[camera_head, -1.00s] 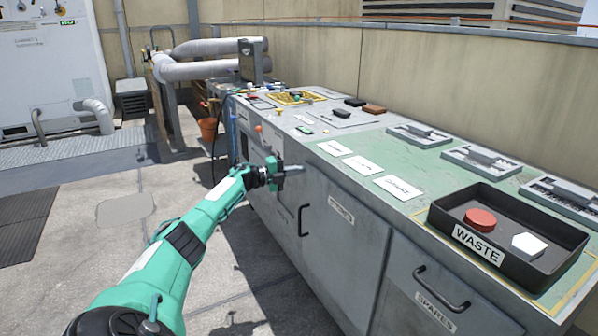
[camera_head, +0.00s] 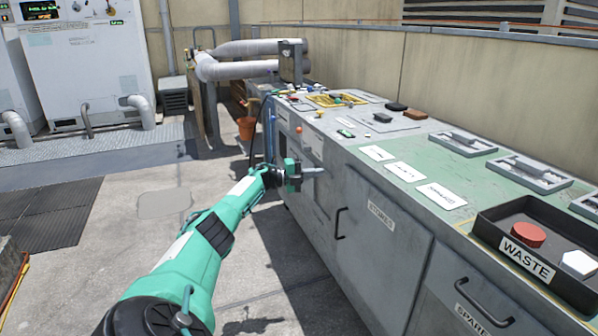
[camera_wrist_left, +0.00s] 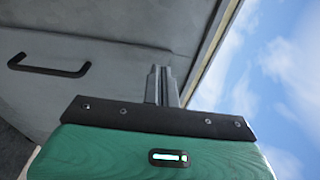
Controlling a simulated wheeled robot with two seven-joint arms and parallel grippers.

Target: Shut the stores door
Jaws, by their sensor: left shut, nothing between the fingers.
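The stores door (camera_head: 375,250) is a grey panel in the front of the long bench, with a "STORES" label (camera_head: 381,215) and a black bar handle (camera_head: 340,223). It looks flush or nearly flush with the bench front; I cannot tell whether a small gap is left. My left gripper (camera_head: 316,172) is shut and empty, in front of the bench, up and left of the handle. In the left wrist view its closed fingers (camera_wrist_left: 163,84) point along a grey panel, apart from a black handle (camera_wrist_left: 48,67). My right gripper is out of view.
The bench top carries a black waste tray (camera_head: 545,250), white cards (camera_head: 407,172) and several grey fixtures. A "SPARES" drawer (camera_head: 470,300) is at the lower right. An orange bucket (camera_head: 246,128) stands beyond the bench.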

